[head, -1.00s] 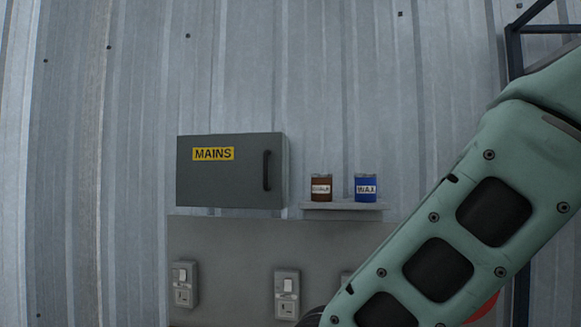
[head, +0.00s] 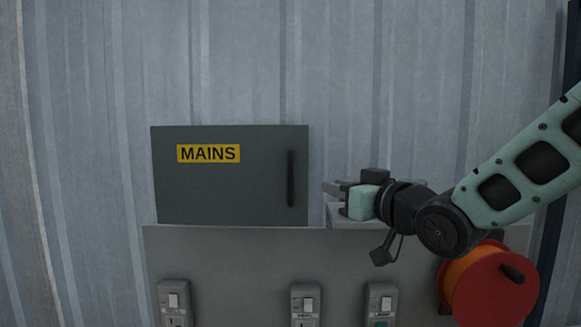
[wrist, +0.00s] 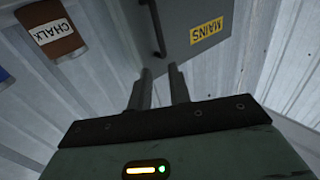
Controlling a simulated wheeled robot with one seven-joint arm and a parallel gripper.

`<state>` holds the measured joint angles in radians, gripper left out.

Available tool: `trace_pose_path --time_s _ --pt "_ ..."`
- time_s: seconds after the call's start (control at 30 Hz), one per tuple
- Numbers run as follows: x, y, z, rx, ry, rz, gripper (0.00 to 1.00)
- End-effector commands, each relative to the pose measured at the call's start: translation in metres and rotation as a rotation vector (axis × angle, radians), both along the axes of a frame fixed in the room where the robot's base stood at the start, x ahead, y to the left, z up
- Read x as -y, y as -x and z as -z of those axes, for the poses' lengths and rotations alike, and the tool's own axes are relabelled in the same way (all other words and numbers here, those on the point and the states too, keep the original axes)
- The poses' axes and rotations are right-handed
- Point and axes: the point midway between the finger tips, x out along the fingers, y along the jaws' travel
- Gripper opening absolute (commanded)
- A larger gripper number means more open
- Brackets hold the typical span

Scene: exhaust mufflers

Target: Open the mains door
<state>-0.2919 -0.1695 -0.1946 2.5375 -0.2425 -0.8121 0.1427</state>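The grey mains door (head: 220,185) with its yellow MAINS label is on the box on the corrugated wall, and it looks shut. Its dark vertical handle (head: 290,178) is near the door's right edge. My gripper (head: 333,188) is just right of the handle, pointing left, apart from it. In the wrist view the two fingers (wrist: 160,85) stand apart with nothing between them. The handle (wrist: 153,28) and door (wrist: 195,20) show beyond the fingertips there.
A brown CHALK can (wrist: 58,35) and a blue can (wrist: 5,77) are close to my gripper in the wrist view. Their shelf (head: 350,223) is under my gripper. Below are several switches (head: 305,304) on a grey panel, and a red-orange reel (head: 490,287) at lower right.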

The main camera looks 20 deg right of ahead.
Motion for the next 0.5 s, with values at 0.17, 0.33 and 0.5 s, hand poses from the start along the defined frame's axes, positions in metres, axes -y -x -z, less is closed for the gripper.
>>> trace_pose_path --time_s 0.17,0.33,0.5 --pt "-0.004 -0.012 -0.005 -0.008 0.001 0.0 0.19" --pt "-0.006 -0.022 -0.005 -0.007 0.003 0.0 0.19" --pt "-0.012 -0.043 -0.003 -0.006 0.003 0.001 0.19"
